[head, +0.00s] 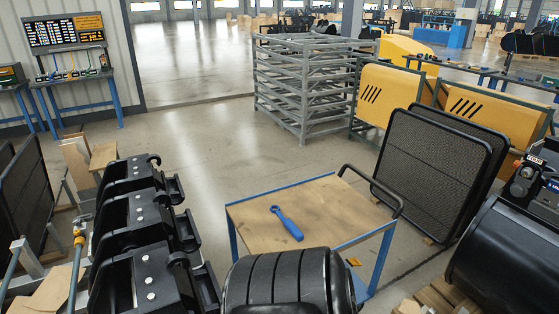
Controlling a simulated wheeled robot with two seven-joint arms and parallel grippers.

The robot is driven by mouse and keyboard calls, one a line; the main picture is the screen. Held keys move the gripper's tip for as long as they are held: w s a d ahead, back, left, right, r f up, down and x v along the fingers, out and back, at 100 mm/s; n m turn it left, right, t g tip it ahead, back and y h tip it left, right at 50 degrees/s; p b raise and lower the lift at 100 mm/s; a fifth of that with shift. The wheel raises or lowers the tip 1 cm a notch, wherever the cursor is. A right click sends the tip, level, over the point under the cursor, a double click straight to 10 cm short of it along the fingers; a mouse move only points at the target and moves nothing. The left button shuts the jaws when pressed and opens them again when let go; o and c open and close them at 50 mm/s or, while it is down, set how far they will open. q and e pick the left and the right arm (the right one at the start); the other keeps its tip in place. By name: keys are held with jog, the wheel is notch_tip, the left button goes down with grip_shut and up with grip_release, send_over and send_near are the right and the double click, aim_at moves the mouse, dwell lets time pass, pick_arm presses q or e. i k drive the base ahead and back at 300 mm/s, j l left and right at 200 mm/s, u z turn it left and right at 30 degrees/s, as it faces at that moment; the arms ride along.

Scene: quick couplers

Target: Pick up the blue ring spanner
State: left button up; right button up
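The blue ring spanner (288,223) lies flat on the brown top of a small blue-framed trolley table (245,238) in the head view. Its ring end points to the far left and its thick blue handle to the near right. Nothing covers it. Neither of my grippers shows in this view, so their states are hidden.
Black couplers (140,225) stand left of the trolley. A black ribbed rounded body (285,282) sits in front of its near edge. Dark framed panels (430,170) and a black drum (505,255) stand to the right. Grey racks (305,85) stand behind; floor behind left is clear.

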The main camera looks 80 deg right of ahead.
aim_at(291, 226)
jog(key=z, duration=2.75)
jog(key=i+l+u, duration=0.1)
jog(key=u, duration=0.35)
jog(key=i+l+u, duration=0.1)
jog(key=l+u, duration=0.5)
jog(key=u, duration=0.25)
jog(key=l+u, duration=0.4)
jog(key=i+j, duration=0.05)
jog(key=j, duration=0.05)
